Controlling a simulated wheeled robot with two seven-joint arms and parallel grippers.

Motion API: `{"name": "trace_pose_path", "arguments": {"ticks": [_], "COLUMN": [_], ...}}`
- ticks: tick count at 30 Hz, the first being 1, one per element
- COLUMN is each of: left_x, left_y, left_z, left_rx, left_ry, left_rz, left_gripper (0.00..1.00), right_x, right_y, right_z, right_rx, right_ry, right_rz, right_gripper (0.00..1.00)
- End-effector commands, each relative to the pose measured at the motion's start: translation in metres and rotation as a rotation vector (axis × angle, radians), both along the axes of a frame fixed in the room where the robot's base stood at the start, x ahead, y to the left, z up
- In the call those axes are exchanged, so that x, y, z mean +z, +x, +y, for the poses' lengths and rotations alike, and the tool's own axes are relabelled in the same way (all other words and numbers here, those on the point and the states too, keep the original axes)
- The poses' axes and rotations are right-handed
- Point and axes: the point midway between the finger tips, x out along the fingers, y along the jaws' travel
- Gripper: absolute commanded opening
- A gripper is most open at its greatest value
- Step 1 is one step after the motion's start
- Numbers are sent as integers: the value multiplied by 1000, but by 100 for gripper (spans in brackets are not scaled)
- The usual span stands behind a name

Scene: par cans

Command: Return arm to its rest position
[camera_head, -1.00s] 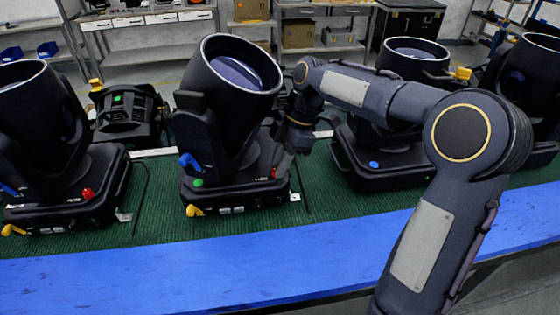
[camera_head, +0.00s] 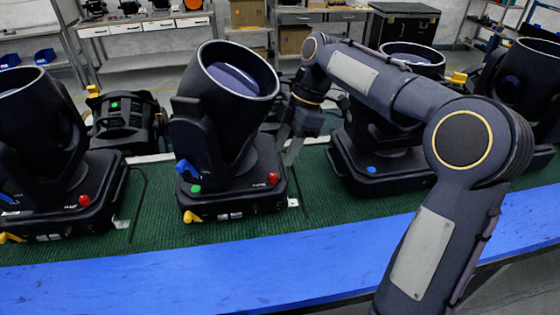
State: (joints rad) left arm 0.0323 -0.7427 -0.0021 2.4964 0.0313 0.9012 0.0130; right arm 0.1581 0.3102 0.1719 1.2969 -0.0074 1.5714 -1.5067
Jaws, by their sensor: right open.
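My right arm comes in from the lower right and reaches over the bench. Its right gripper (camera_head: 288,150) points down just right of the middle par can and is open, with nothing seen between its fingers. The middle par can (camera_head: 238,80) is black with a wide round mouth tilted up. Its base carries a red knob (camera_head: 273,178), a blue lever (camera_head: 187,171), a green dot and a yellow tab. The gripper looks apart from the red knob. My left gripper does not show.
Another par can (camera_head: 38,140) stands at the left, and one (camera_head: 385,150) stands behind my arm. A further one (camera_head: 525,80) is at the far right. A smaller black fixture (camera_head: 125,122) sits behind. The bench has a green mat (camera_head: 150,235) and a clear blue front edge (camera_head: 200,268).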

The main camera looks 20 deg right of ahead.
Motion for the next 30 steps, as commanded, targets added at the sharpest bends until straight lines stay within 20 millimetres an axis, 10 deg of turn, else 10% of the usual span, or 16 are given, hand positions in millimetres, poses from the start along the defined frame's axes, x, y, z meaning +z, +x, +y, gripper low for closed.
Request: {"name": "trace_pose_path", "arguments": {"ticks": [23,30], "left_x": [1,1], "left_y": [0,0], "left_z": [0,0], "left_rx": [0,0], "left_ry": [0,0], "left_rz": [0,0], "left_gripper": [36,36], "right_x": [20,23], "right_y": [-2,-53], "right_z": [-8,-3], "right_rx": [-14,-324], "right_ry": [-3,-27], "right_rz": [0,14], "right_gripper": [41,41]}}
